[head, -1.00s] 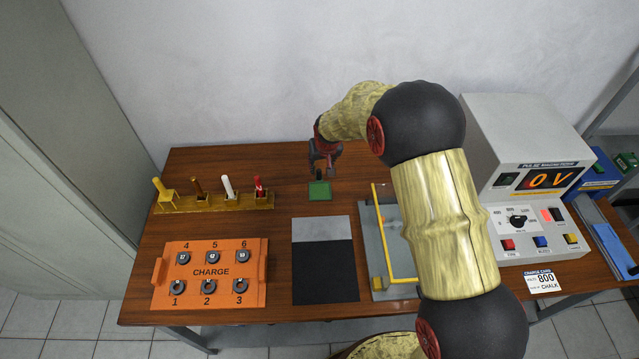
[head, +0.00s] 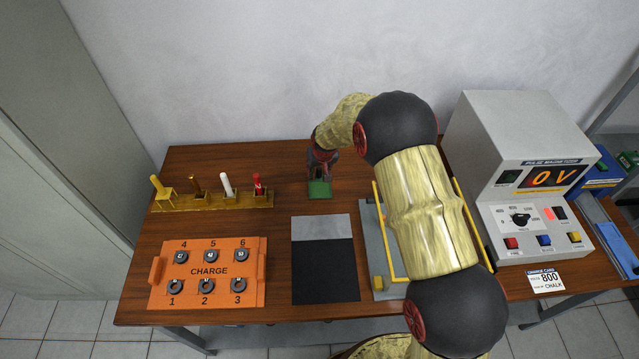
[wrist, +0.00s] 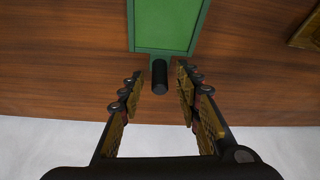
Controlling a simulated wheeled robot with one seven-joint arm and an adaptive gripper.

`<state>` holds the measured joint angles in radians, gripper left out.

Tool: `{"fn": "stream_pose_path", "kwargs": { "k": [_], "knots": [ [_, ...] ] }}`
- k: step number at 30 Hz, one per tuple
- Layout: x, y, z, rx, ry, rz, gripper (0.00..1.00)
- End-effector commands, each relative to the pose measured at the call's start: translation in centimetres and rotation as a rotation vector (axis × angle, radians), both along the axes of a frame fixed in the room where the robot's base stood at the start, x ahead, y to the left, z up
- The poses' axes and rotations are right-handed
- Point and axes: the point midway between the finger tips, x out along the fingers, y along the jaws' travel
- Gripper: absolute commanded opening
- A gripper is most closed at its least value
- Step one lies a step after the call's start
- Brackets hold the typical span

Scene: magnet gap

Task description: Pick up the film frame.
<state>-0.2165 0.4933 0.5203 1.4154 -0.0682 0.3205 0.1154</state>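The film frame, a green flat piece (head: 319,190) with a short black handle, lies on the wooden table near its back edge. In the wrist view its green panel (wrist: 168,25) is at the top, and the black handle (wrist: 160,75) points towards my gripper. My gripper (wrist: 160,88) is open, with one finger on each side of the handle and gaps showing on both sides. In the head view my gripper (head: 321,172) is right at the back of the green piece and hides the handle.
A dark and grey mat (head: 323,262) lies in front of the frame. A yellow rack (head: 213,202) with several tools and an orange CHARGE tray (head: 207,290) are at left. A yellow-railed grey plate (head: 382,287) and a pulse magnetiser (head: 540,170) are at right.

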Motion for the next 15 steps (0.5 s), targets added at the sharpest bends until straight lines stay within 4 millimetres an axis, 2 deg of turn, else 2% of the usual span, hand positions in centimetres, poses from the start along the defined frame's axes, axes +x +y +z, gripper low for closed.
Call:
{"fn": "stream_pose_path", "kwargs": {
  "k": [15],
  "knots": [
    [-0.04,-0.01,-0.02,0.000,0.001,0.000,0.02]
  ]
}}
